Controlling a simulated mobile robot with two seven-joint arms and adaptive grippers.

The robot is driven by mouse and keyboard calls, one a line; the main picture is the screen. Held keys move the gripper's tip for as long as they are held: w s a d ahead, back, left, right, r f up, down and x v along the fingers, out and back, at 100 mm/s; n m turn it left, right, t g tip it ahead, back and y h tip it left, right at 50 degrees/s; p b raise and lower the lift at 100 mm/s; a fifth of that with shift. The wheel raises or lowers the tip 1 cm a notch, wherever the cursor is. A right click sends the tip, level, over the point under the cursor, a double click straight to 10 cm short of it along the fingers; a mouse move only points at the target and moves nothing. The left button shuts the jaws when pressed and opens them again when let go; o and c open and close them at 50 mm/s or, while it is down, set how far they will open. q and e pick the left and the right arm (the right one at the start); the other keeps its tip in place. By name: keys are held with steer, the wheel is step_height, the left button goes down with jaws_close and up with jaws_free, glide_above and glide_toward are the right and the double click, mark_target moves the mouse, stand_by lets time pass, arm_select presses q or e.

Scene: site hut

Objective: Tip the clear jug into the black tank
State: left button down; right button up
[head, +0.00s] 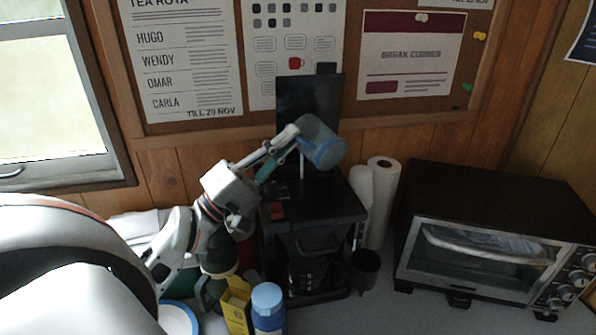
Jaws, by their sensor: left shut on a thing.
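The clear jug (323,143) has a blue tint and is tilted, held up above the black coffee machine. My left gripper (291,138) is shut on the jug at its left side. The black tank (335,197) is the top part of the machine, with a black flap (309,98) standing upright behind it. The jug and gripper partly cover the flap. A thin pale streak shows under the jug; I cannot tell whether it is water. The tank's opening and the level inside are not clear. My right gripper is not in view.
A toaster oven (480,250) stands at the right, paper rolls (382,195) between it and the machine. A dark cup (365,270) is beside the machine. In front are a blue-lidded bottle (268,305) and a yellow box (236,308). A pinboard hangs behind.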

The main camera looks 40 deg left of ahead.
arm_select(q)
steer(key=shift+a+r, duration=0.1)
steer(key=shift+w+a+f+n+t+y, duration=0.15)
steer(key=shift+n+t+y, duration=0.1)
steer(key=shift+n+y, duration=0.25)
steer(key=shift+a+f+n+t+y, duration=0.15)
steer(key=shift+n+t+y, duration=0.15)
steer(key=shift+n, duration=0.4)
steer(key=shift+f+n+y, duration=0.2)
steer(key=shift+n+y, duration=0.2)
